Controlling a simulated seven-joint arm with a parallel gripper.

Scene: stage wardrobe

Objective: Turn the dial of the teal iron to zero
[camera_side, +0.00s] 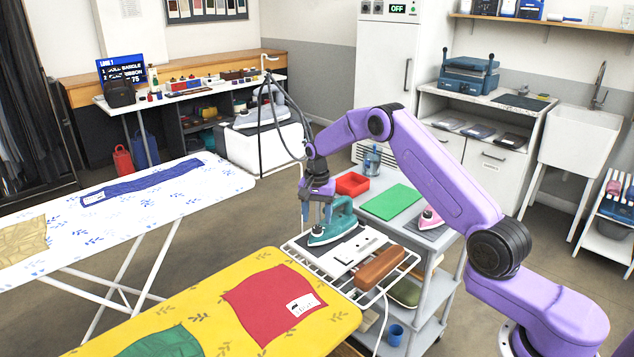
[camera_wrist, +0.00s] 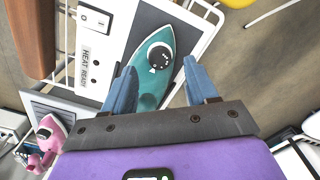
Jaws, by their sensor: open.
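The teal iron (camera_side: 334,224) rests on a dark pad on the white wire rack at the end of the yellow ironing board. In the wrist view the iron (camera_wrist: 147,88) shows from above, with a black round dial (camera_wrist: 159,55) that bears a light mark; its numbers are too small to read. My gripper (camera_side: 317,217) points down at the iron's rear in the side view. In the wrist view my gripper's blue fingers (camera_wrist: 163,90) are apart, one on each side of the iron's body, with the dial beyond their tips. I cannot tell whether they touch it.
A white switch plate (camera_wrist: 95,20) and a "HEAT READY" label (camera_wrist: 86,67) sit beside the iron. A brown block (camera_side: 381,267) lies on the rack. A pink iron (camera_side: 431,218), a green mat (camera_side: 391,201) and a red tray (camera_side: 352,184) are on the grey cart behind.

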